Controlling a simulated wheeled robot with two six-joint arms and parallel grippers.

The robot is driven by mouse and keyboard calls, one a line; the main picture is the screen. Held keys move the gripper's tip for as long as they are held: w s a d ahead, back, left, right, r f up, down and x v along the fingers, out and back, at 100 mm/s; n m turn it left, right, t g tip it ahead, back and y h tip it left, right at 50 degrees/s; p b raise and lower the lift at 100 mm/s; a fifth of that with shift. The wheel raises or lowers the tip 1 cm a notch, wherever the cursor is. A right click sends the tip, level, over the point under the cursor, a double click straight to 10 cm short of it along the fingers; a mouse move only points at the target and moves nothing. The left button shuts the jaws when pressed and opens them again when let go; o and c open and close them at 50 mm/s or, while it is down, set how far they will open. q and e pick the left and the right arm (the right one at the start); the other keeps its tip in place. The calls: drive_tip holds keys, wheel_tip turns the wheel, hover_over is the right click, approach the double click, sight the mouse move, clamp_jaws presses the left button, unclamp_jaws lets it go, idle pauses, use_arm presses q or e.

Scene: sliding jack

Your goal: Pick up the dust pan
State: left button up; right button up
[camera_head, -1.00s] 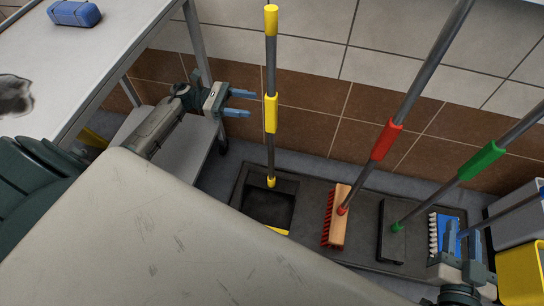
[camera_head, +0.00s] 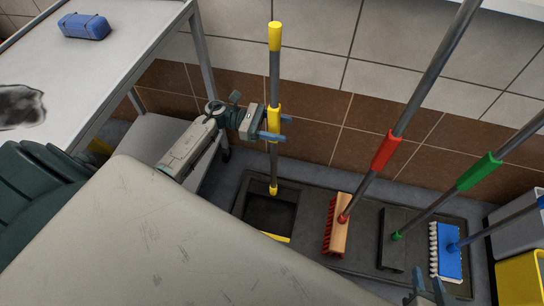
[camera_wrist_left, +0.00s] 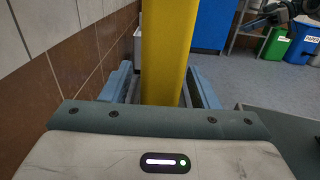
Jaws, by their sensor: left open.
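The dust pan has a dark pan (camera_head: 270,212) with a yellow front edge and an upright grey pole with a yellow top and yellow grip (camera_head: 273,118). It stands on a dark tray at the foot of the wall. My left gripper (camera_head: 274,135) is open, with one blue finger on each side of the yellow grip. In the left wrist view the yellow grip (camera_wrist_left: 166,55) rises between the two fingers (camera_wrist_left: 160,88), with a gap showing on the right. My right gripper (camera_head: 428,285) is low at the bottom right, fingers apart and empty.
A red-handled brush (camera_head: 337,224), a green-handled tool (camera_head: 394,237) and a blue brush (camera_head: 449,250) stand to the right on the tray. Grey and yellow bins (camera_head: 522,280) are at far right. A table (camera_head: 120,45) stands at left. A tiled wall is behind.

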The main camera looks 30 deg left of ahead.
use_arm(q)
drive_tip(key=shift+d, duration=0.1)
clamp_jaws()
